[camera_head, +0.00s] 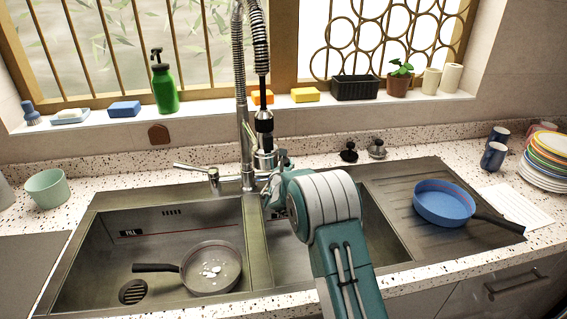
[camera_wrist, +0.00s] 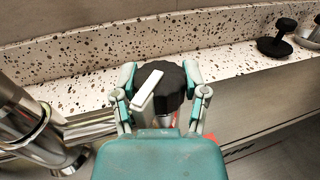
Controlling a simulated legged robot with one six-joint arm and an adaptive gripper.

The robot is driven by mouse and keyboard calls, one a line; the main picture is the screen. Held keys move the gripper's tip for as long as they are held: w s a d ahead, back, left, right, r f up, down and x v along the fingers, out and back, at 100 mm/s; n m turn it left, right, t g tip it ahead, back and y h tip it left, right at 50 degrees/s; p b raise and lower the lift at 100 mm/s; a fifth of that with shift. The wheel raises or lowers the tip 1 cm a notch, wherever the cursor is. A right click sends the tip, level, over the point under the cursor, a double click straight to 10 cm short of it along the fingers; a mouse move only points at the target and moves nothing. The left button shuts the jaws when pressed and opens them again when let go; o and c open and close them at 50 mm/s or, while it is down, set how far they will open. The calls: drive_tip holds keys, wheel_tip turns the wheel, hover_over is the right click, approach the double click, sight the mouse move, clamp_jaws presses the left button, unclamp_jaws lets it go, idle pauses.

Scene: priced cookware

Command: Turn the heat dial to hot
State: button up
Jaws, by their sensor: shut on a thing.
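The heat dial (camera_wrist: 176,84) is a black knob with a scalloped edge in the middle of the wrist view. A white pointer bar (camera_wrist: 147,90) lies across its left side, slanting up to the right. My gripper (camera_wrist: 160,80) has one finger on each side of the dial and is shut on it. Small orange-red patches (camera_wrist: 210,138) show beside the right finger; any hot marking is not readable. In the head view my gripper (camera_head: 272,186) is by the tap base, and my wrist hides most of the dial.
The steel tap (camera_head: 246,150) stands just left of my gripper. A pan (camera_head: 212,268) lies in the left basin (camera_head: 100,262). A blue pan (camera_head: 443,200) sits on the drainboard at the right. Sink plugs (camera_head: 349,152) stand on the back counter.

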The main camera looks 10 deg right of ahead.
idle(0.3)
drive_tip(key=o, duration=1.2)
drive_tip(key=shift+a, duration=0.1)
drive_tip(key=shift+c, duration=0.2)
drive_tip(key=v, duration=1.2)
